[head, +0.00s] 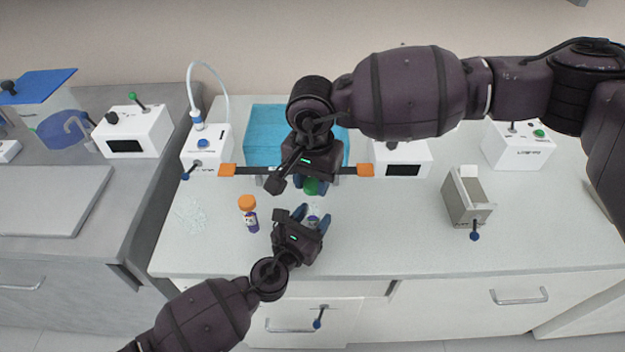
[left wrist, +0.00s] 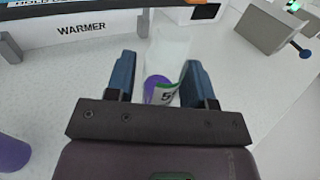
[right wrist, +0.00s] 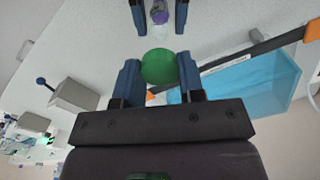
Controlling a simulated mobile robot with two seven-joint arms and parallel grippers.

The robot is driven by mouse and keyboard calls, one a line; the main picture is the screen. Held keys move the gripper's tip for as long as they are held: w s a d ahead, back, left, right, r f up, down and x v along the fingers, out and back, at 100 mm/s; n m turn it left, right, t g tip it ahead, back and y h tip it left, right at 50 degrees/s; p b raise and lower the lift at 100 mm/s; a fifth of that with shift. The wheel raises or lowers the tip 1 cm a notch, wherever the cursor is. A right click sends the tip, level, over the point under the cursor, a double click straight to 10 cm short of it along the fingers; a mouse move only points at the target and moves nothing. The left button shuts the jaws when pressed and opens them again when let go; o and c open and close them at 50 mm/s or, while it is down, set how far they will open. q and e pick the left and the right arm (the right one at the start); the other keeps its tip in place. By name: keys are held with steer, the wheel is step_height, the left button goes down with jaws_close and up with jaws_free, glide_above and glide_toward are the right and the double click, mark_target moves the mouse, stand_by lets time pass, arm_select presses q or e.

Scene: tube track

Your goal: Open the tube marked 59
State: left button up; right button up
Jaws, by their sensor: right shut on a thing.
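A clear tube (head: 313,220) with purple contents stands between the fingers of my left gripper (head: 314,212). In the left wrist view the tube (left wrist: 170,45) shows a label on which only a 5 is readable. Gaps show beside the tube in the right wrist view, so the left gripper is open around it. My right gripper (right wrist: 158,80) is shut on a green cap (right wrist: 158,65). The cap also shows in the head view (head: 311,187), beyond the tube.
An orange-capped tube (head: 249,213) stands left of my left gripper. A black bar with orange ends (head: 240,170) crosses before the blue bin (head: 265,125). White devices (head: 207,148) line the back. A grey box (head: 468,205) stands right; counter between is clear.

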arm_select(q)
steer(key=shift+o, duration=0.9)
